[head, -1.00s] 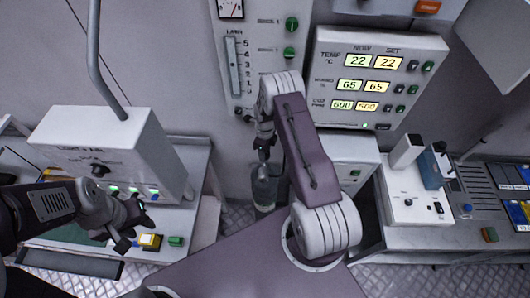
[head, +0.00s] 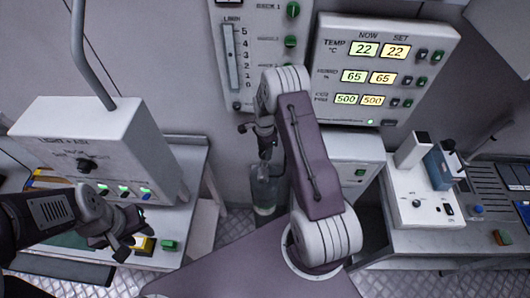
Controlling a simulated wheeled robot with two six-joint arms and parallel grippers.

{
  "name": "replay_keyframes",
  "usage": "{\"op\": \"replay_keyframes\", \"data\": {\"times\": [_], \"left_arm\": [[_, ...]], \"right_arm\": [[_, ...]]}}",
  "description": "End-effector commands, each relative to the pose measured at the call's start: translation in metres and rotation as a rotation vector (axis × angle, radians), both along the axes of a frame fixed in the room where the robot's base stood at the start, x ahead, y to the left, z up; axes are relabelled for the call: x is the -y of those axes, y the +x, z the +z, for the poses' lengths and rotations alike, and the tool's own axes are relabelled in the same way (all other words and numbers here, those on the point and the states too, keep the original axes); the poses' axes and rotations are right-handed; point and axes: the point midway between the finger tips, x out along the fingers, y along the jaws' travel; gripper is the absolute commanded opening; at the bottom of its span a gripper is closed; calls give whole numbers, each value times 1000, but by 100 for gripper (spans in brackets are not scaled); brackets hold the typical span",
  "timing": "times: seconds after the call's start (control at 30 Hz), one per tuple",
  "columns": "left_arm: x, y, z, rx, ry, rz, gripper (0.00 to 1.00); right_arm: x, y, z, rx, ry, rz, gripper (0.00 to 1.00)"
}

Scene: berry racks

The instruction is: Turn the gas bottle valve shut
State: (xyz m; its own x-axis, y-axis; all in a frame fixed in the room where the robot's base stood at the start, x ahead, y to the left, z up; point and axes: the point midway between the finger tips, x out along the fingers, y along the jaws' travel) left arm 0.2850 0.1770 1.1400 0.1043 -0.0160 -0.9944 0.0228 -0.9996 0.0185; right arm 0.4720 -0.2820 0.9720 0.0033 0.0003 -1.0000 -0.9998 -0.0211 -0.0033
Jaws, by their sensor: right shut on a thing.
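The gas bottle (head: 264,192) is a grey-green cylinder standing upright on the floor against the back wall, between the two benches. My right gripper (head: 265,152) reaches down to the bottle's top from above. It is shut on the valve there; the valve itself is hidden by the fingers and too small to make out. My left gripper (head: 125,236) is over the left bench, with its dark fingers apart and nothing between them. It is well away from the bottle.
A white control box (head: 95,140) stands on the left bench, with a yellow block (head: 143,245) and a green block (head: 169,245) near its front edge. A climate panel (head: 380,75) hangs on the back wall. White instruments (head: 425,195) stand on the right bench.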

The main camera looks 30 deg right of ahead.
Motion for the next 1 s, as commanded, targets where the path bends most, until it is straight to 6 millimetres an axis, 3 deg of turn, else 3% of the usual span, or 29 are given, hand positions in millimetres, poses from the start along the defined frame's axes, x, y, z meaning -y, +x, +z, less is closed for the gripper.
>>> {"op": "replay_keyframes", "data": {"times": [1.0], "left_arm": [[0, 0, -34, 0, 0, 0, 36]], "right_arm": [[-2, -4, -4, -9, 6, 964, 2]]}}
